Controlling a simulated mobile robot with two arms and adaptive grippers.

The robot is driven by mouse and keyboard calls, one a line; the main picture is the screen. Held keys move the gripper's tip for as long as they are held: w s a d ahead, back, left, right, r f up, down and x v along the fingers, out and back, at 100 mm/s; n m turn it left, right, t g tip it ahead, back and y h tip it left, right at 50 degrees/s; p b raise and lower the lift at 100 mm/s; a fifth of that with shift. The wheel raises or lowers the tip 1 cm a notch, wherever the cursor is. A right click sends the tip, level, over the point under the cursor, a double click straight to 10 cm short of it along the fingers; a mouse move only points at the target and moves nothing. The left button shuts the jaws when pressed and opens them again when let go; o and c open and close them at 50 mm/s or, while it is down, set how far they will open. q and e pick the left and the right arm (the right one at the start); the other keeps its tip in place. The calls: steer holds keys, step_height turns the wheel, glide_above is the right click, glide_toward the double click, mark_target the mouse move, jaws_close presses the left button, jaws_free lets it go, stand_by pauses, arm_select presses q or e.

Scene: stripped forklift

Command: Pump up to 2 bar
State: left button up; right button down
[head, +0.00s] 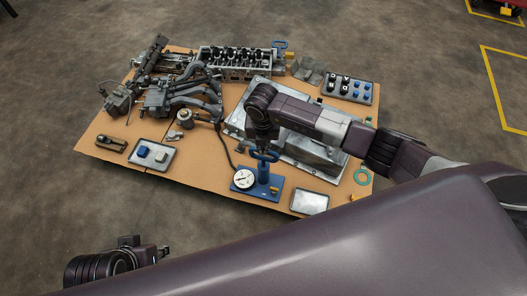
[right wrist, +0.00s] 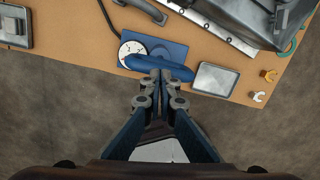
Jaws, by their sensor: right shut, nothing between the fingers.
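The blue hand pump (head: 263,182) stands on a blue base at the front of the brown board. Its round white gauge (head: 243,179) sits on the left of the base; the reading is too small to tell. The pump's blue handle also shows in the right wrist view (right wrist: 174,71), beside the gauge (right wrist: 132,53). My right gripper (head: 264,146) points down just above the handle. In the right wrist view its closed fingertips (right wrist: 160,76) overlap the handle's near edge, with nothing between them; contact cannot be told. My left gripper (head: 140,250) is low at the left, its fingers unclear.
A dark hose runs from the pump to engine parts (head: 190,95) at the left. A metal housing (head: 300,140) lies behind the pump. Bare floor lies in front.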

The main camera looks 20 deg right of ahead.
mark_target(263, 159)
arm_select(q)
steer(key=shift+r, duration=0.15)
